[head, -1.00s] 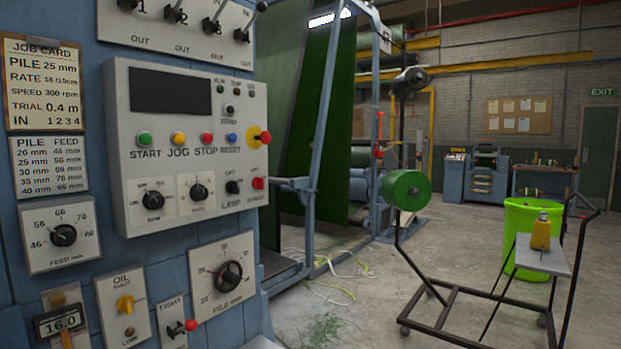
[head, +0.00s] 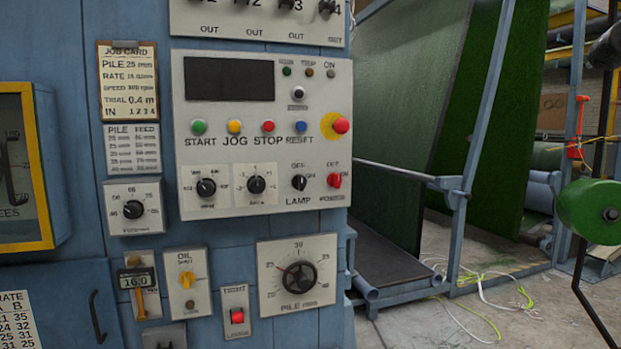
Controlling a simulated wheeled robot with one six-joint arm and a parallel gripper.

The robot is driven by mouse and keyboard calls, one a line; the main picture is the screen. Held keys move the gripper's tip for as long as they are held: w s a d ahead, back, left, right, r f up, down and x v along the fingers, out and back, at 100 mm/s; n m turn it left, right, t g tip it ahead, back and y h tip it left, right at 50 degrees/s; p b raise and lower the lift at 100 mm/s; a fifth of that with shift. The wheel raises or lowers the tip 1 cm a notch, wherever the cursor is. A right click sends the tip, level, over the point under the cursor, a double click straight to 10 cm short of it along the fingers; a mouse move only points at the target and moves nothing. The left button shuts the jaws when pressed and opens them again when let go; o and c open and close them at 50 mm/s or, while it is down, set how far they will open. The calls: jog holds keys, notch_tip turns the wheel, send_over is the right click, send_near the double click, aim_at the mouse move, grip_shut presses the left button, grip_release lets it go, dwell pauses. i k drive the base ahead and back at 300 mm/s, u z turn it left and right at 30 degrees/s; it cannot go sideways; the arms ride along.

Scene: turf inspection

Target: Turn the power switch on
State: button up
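The panel's display (head: 229,80) is dark. My gripper is not in view.
The blue machine cabinet (head: 225,253) fills the left and middle. Loose yellow and white cords (head: 480,303) lie on the floor at right. A green roll (head: 590,211) stands at the right edge.

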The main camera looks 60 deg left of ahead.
aim_at(334, 180)
jog(key=u, duration=0.85)
jog(key=i, duration=0.9)
jog(key=u, duration=1.15)
jog(key=i, duration=0.25)
jog(key=u, duration=0.05)
